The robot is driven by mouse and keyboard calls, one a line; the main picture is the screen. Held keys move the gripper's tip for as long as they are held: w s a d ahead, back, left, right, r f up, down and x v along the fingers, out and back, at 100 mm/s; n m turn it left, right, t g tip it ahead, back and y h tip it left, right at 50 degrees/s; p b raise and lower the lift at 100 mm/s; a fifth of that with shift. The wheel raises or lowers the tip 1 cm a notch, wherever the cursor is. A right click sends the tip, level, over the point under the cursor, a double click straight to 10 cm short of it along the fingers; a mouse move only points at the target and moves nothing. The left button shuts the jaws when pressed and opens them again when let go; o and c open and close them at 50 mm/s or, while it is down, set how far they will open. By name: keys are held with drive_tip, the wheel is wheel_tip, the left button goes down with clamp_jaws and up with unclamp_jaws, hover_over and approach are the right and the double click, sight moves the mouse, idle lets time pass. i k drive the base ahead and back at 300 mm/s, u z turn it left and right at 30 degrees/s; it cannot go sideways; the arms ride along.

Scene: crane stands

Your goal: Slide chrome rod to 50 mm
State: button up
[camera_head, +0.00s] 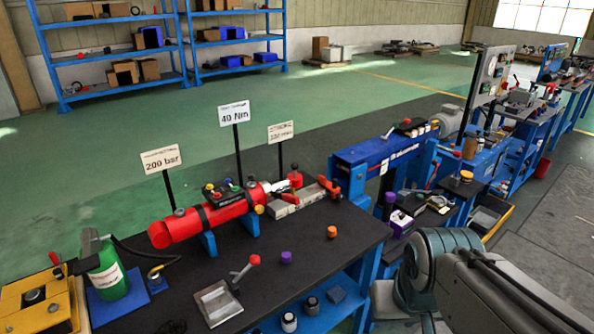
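The chrome rod (280,187) is a short bright length at the right end of the red cylinder (216,212). The cylinder lies on blue supports on the dark bench. A small red fitting (295,177) stands by the rod's outer end and partly hides it. A grey block with red clamps (298,200) lies beside the rod. A stroke sign (281,132) stands behind it, with a mm figure too small to read surely. My arm shows at the lower right, well apart from the rod. My gripper is not in view.
Signs reading 209 bar (161,159) and 40 Nm (234,113) stand behind the cylinder. A lever with a red knob (254,261), a purple cap (286,257) and an orange cap (332,232) are on the bench front. A blue press frame (385,150) stands right.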

sight(295, 180)
drive_tip(key=z, duration=0.2)
drive_tip(key=i, duration=1.25)
drive_tip(key=u, duration=0.35)
